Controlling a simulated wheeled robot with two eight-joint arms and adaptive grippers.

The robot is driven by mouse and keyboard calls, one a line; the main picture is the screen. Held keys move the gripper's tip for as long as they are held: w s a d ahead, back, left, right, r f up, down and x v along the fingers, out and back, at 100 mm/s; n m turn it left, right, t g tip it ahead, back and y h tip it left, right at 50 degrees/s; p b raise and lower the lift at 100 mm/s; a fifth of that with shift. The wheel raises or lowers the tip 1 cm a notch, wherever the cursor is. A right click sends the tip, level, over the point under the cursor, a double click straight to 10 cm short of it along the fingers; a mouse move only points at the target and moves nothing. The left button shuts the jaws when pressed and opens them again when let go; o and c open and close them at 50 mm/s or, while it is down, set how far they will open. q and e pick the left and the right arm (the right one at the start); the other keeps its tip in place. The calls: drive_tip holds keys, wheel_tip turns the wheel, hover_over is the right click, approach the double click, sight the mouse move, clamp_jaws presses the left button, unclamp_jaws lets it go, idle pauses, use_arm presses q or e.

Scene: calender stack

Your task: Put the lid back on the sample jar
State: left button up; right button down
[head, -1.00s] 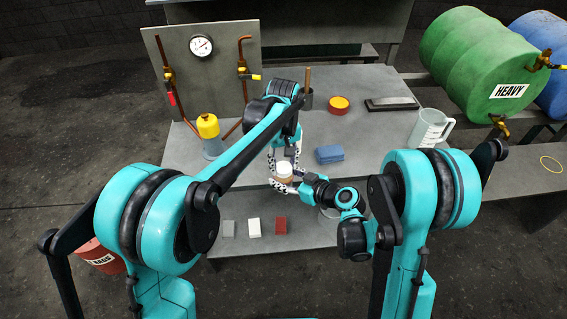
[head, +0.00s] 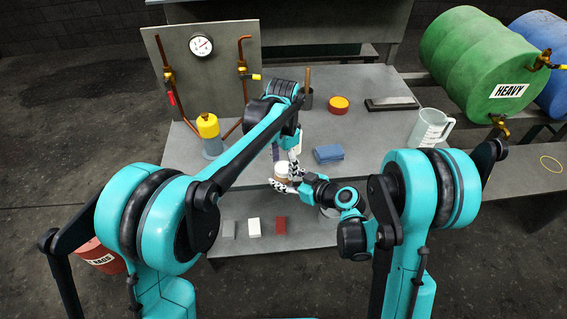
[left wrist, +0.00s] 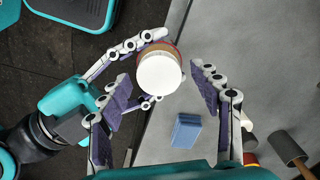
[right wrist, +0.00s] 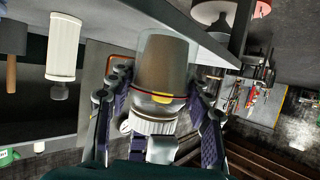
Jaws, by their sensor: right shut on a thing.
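From above, the lid (left wrist: 160,74) is a round white disc covering most of the jar. My left gripper (head: 286,153) points down over the lid, its fingers spread apart on either side with gaps to it.
A blue folded cloth (head: 328,154) lies right of the jar on the bench. A yellow-topped can (head: 208,127) stands at left, a measuring jug (head: 430,128) at right. Several small blocks, including a red one (head: 279,226), lie on the lower front shelf.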

use_arm(q)
drive_tip(key=shift+r, duration=2.25)
drive_tip(key=shift+c, duration=0.3)
drive_tip(key=n, duration=0.2)
drive_tip(key=r+n, duration=0.1)
drive_tip(key=n, duration=0.1)
drive_tip(key=r+n, duration=0.1)
drive_tip(key=n, duration=0.3)
drive_tip(key=r+n, duration=0.1)
drive_tip(key=n, duration=0.3)
drive_tip(key=shift+r, duration=0.25)
